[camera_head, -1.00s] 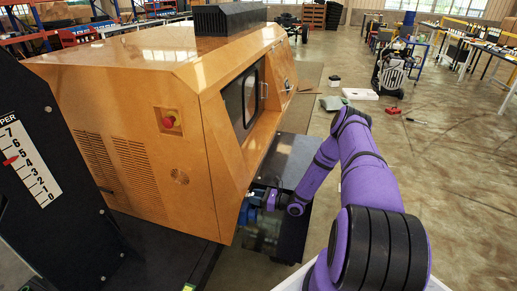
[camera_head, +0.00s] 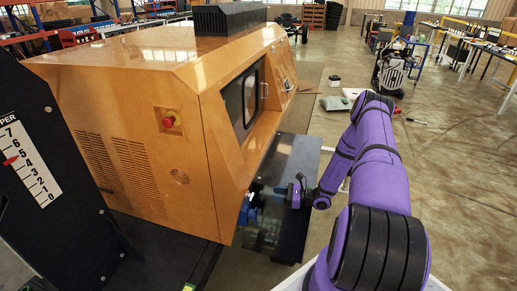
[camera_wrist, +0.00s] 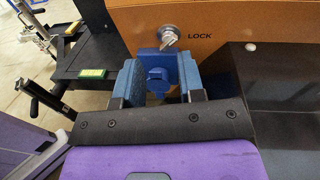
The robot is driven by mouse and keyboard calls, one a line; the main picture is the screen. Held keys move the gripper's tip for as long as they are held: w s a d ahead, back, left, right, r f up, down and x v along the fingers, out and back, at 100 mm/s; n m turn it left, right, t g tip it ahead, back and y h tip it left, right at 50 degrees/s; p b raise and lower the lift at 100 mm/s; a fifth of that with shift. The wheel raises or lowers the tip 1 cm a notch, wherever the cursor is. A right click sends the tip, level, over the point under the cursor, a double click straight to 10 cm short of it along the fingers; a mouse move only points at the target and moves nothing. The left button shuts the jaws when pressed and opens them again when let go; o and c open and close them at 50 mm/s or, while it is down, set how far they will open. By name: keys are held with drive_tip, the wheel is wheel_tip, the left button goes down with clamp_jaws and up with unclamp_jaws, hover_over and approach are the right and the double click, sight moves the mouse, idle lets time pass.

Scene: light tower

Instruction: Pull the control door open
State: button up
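The orange light-tower body (camera_head: 120,80) fills the left of the head view. A dark-windowed opening (camera_head: 240,98) is on its sloped right side; it is unclear whether this is the control door. In the wrist view, an orange panel (camera_wrist: 225,25) carries the word LOCK and a silver lock (camera_wrist: 168,36). A blue handle block (camera_wrist: 157,62) sits just below the lock, and blue also shows low on the body's corner (camera_head: 247,211). My gripper (camera_wrist: 160,80) is open, its blue fingers around the sides of the block. I see no clear grip. It also shows in the head view (camera_head: 272,191).
A black plate with a numbered scale (camera_head: 35,175) stands at the left. A red button (camera_head: 168,122) is on the body's end. Open floor lies to the right.

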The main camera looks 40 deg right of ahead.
drive_tip(key=a+r+n+g, duration=0.3)
drive_tip(key=r+n, duration=0.1)
drive_tip(key=r, duration=0.4)
drive_tip(key=w+a+r+n+g, duration=0.1)
drive_tip(key=a+r+n+g, duration=0.2)
drive_tip(key=r, duration=0.6)
drive_tip(key=a+r+n+g, duration=0.3)
drive_tip(key=r+n+g, duration=0.1)
drive_tip(key=r, duration=0.5)
drive_tip(key=shift+w+n, duration=0.15)
drive_tip(key=shift+n, duration=0.45)
drive_tip(key=w+d+f+m+t+y, duration=0.1)
drive_tip(key=d+f+m+t+y, duration=0.15)
drive_tip(key=f+m, duration=0.5)
drive_tip(key=w+d+f+m+t+y, duration=0.1)
drive_tip(key=d+f+m+t, duration=0.3)
drive_tip(key=f, duration=0.6)
drive_tip(key=m+t+h, duration=0.4)
drive_tip(key=m+t, duration=0.5)
drive_tip(key=m, duration=0.3)
approach(251, 196)
drive_tip(key=x, duration=0.8)
drive_tip(key=shift+w+d, duration=0.25)
drive_tip(key=shift+w, duration=0.05)
drive_tip(key=shift+c, duration=0.4)
drive_tip(key=shift+m, duration=0.25)
clamp_jaws()
